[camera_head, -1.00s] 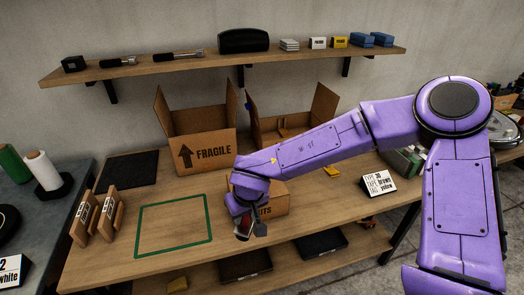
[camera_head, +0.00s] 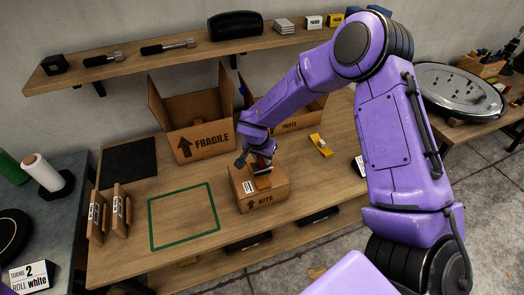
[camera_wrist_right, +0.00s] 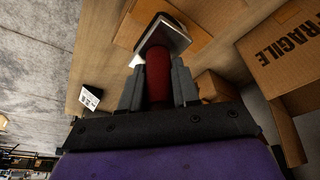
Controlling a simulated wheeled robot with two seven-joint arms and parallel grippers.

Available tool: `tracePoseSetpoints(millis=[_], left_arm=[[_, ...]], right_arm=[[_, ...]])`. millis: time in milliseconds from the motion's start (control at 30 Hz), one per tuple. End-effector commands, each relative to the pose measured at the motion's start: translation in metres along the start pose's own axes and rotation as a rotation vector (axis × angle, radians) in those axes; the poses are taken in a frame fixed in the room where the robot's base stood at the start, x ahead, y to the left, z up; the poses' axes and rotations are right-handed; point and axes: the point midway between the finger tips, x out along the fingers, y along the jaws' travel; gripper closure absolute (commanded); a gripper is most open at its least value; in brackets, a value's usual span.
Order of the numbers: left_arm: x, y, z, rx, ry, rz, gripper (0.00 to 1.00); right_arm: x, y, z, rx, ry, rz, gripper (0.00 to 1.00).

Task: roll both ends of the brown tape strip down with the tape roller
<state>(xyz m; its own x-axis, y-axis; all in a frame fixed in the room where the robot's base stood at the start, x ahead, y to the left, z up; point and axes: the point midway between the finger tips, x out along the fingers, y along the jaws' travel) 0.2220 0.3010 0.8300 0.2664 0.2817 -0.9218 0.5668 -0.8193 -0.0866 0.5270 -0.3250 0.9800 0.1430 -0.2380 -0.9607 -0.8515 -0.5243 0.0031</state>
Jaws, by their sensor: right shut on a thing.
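The closed cardboard box marked KITS (camera_head: 261,199) sits on the workbench, right of the green outlined rectangle. My right gripper (camera_head: 261,158) is over the back part of its top. In the right wrist view the gripper (camera_wrist_right: 158,82) is shut on the red handle of the tape roller (camera_wrist_right: 158,72). The roller's pale metal head points away from me, over the cardboard; I cannot tell whether it touches. A darker brown patch on the box top may be the brown tape strip (camera_head: 263,182), partly hidden by the gripper. My left gripper is not in view.
An open FRAGILE box (camera_head: 208,143) and an open PARTS box (camera_head: 300,118) stand behind. A yellow item (camera_head: 320,145) lies to the right. Wooden stands (camera_head: 109,213) are at the left. The green outlined rectangle (camera_head: 150,222) is empty. A shelf (camera_head: 130,68) hangs above.

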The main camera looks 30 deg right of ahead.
Motion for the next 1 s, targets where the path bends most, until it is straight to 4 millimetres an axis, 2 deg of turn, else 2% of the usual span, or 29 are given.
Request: tracePoseSetpoints(millis=[200, 600, 1000], left_arm=[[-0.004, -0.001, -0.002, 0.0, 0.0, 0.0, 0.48], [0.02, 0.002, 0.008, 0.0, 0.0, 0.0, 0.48], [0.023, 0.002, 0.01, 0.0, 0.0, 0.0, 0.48]], right_arm=[[-0.003, 0.0, 0.0, -0.01, -0.008, -0.002, 1.0], [0.041, 0.0, 0.013, -0.012, -0.006, 0.0, 1.0], [0.049, 0.0, 0.015, -0.013, -0.005, -0.001, 1.0]])
